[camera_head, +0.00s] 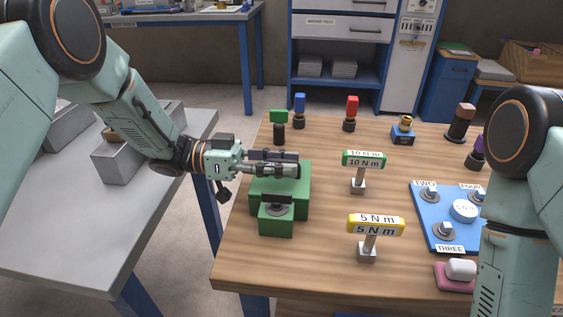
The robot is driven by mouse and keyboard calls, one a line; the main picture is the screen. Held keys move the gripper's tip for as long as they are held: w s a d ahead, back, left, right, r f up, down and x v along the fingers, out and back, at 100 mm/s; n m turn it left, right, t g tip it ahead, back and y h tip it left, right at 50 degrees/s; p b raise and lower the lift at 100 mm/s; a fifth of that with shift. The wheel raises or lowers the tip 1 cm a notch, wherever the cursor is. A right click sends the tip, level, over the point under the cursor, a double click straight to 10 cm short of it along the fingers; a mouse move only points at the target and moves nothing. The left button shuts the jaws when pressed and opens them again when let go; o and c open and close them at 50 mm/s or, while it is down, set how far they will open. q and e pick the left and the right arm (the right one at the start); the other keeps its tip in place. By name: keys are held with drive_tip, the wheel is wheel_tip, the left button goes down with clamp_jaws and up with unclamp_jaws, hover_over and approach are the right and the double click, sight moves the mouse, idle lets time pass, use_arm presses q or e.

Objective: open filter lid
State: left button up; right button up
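A green block-shaped fixture (265,202) stands near the left edge of the wooden table; I take it to be the filter housing. Its lower front part (276,226) carries a dark, round-based knob or latch (277,203). No separate lid can be made out for certain. My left gripper (286,164) reaches in from the left, roughly level, with its fingers just over the top of the green fixture. The fingers hide part of that top, and I cannot tell whether they touch it or are closed. My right arm comes down at the right; its gripper is out of view.
A green 10 N m sign (363,159) and a yellow 5 N m sign (376,225) stand right of the fixture. A blue panel (427,212) with knobs lies farther right. Several colored-top tools line the back. A grey bench (150,225) stands left.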

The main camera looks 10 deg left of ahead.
use_arm(q)
drive_tip(key=shift+c, duration=0.3)
clamp_jaws()
drive_tip(key=shift+f, duration=0.1)
